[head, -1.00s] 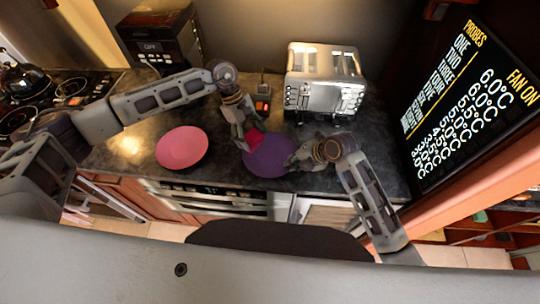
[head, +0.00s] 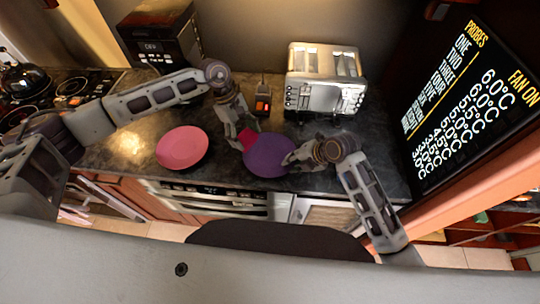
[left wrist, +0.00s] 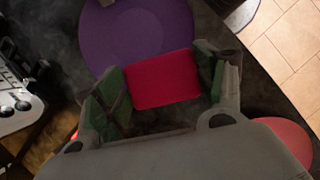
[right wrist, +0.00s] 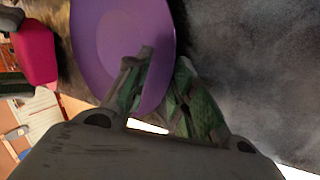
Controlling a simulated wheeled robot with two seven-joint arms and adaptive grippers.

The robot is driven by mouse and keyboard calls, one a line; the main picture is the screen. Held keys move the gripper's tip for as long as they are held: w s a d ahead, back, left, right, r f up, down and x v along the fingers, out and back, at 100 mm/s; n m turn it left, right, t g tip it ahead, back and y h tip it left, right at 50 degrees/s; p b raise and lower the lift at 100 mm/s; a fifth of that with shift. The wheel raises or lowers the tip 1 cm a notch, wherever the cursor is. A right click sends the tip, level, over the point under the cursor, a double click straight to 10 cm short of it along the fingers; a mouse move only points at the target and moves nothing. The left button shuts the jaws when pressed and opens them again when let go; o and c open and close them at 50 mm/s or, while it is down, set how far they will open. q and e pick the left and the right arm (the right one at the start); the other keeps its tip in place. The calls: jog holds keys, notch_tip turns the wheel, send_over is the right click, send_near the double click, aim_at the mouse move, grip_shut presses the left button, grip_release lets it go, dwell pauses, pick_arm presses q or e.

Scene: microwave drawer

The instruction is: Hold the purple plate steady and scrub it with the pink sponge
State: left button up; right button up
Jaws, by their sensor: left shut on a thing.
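The purple plate (head: 270,156) is near the counter's front edge, below the toaster in the head view. My left gripper (head: 244,138) is shut on the pink sponge (left wrist: 163,80), at the plate's left side. In the left wrist view the sponge overlaps the plate's near rim; whether it touches the plate is unclear. My right gripper (right wrist: 165,75) is at the plate's right rim, its fingers close together on either side of it, and looks shut on the plate. The plate's rim (right wrist: 150,105) shows between the fingers in the right wrist view.
A pink plate (head: 182,147) lies to the left on the dark counter (head: 120,150). A silver toaster (head: 325,80) stands behind the purple plate. A small dark device with an orange face (head: 262,103) stands behind my left gripper. A display panel (head: 465,90) rises at the right.

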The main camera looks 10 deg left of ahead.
jog(key=shift+o, duration=0.2)
jog(key=shift+d+r, duration=0.1)
jog(key=shift+r, duration=0.05)
jog(key=v, duration=1.1)
jog(key=shift+s+r, duration=0.2)
jog(key=shift+r, duration=0.1)
jog(key=shift+d, duration=0.1)
dwell(0.3)
jog(key=shift+s, duration=0.1)
dwell(0.4)
